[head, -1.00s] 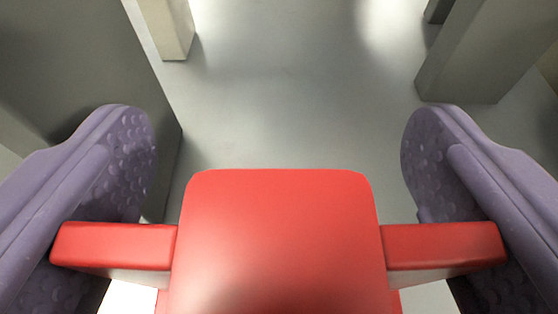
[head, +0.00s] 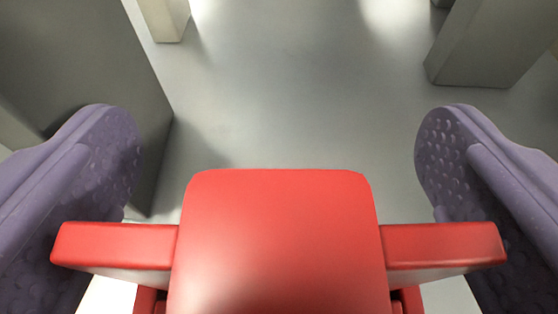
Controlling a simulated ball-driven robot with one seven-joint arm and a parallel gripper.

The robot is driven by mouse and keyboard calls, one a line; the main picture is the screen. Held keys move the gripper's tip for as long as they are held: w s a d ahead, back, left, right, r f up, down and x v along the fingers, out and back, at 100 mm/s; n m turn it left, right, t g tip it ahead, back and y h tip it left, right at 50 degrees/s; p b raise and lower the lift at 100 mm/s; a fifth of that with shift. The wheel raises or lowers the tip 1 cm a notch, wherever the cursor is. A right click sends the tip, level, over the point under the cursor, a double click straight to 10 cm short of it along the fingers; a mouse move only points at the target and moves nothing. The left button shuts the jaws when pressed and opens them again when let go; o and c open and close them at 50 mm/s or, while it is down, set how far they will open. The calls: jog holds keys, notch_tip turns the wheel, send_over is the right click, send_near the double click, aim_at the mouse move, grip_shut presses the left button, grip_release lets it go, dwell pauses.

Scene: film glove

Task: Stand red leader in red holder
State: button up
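My gripper (head: 278,130) has two purple dimpled fingers spread wide, with an empty gap visible between their tips. Its red body and side bars fill the lower middle of the head view and hide what lies beneath. Small parts of a red thing (head: 149,300) show below this body, at the left and right of its lower edge. I cannot tell whether this is the red leader or the red holder. No whole leader or holder is in view.
A pale surface (head: 108,297) shows low in the picture, beneath the side bars. A large grey block (head: 75,60) stands at the left and another grey block (head: 490,45) at the upper right. A small pale post (head: 165,18) is at the top left. The grey floor (head: 290,100) between is clear.

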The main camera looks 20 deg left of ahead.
jog(key=p+v, duration=0.2)
jog(key=v, duration=0.5)
jog(key=shift+s, duration=0.4)
jog(key=shift+d+r, duration=0.1)
